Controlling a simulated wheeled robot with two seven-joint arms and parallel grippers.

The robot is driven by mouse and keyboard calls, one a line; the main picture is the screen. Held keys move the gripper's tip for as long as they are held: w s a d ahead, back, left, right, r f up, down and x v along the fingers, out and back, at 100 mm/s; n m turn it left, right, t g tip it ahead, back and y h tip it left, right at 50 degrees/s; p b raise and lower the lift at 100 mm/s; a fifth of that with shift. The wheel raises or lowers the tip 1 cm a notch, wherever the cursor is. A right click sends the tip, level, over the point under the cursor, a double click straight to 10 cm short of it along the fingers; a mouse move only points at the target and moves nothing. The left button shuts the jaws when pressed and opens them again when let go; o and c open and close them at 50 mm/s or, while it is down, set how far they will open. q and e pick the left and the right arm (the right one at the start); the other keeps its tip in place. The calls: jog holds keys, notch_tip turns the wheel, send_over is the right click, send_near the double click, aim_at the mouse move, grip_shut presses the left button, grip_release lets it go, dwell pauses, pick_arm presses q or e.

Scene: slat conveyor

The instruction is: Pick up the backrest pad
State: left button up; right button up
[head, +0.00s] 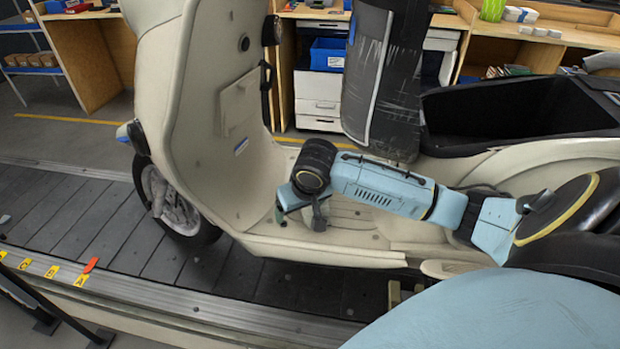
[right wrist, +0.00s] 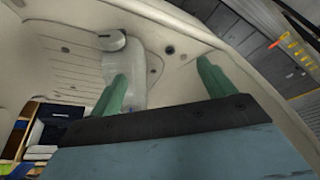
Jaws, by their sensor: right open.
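No thing that I can clearly tell as the backrest pad shows. A pale grey rounded piece (right wrist: 127,68) with a small round knob lies at the scooter's footboard in the right wrist view; I cannot tell what it is. My right gripper (head: 299,214) points down over the footboard of the cream scooter (head: 215,110). Its green fingers (right wrist: 162,78) are apart, the left one overlapping the grey piece in the picture; contact cannot be told. The scooter's long black seat (head: 385,85), scuffed, stands upright behind my right arm. My left gripper is not in view.
The scooter stands on a dark slat conveyor (head: 95,215) with a metal edge rail (head: 150,292). An open black storage box (head: 520,115) is at the scooter's rear. The front leg shield rises left of my gripper. Wooden benches (head: 560,35) and a blue bin (head: 328,53) stand behind.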

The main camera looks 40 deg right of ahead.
jog(key=w+d+r+m+h, duration=0.1)
jog(key=w+d+r+m, duration=0.2)
jog(key=d+r, duration=0.5)
jog(key=b+x, duration=0.1)
jog(key=x, duration=0.7)
jog(key=shift+s+f+b, duration=0.1)
jog(key=shift+s+b, duration=0.1)
jog(key=shift+b, duration=0.2)
jog(key=x, duration=0.1)
jog(key=b+x, duration=0.1)
jog(key=x, duration=0.2)
jog(key=shift+a+f, duration=0.2)
jog(key=shift+f, duration=0.05)
jog(key=shift+w+d+f, duration=0.1)
jog(key=shift+w+f, duration=0.05)
jog(key=shift+f, duration=0.15)
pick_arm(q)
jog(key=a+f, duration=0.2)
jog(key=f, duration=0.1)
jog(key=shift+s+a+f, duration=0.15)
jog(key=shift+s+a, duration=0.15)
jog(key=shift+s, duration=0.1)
pick_arm(e)
jog(key=c, duration=1.2)
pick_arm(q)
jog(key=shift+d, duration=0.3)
pick_arm(e)
jog(key=shift+c, duration=0.4)
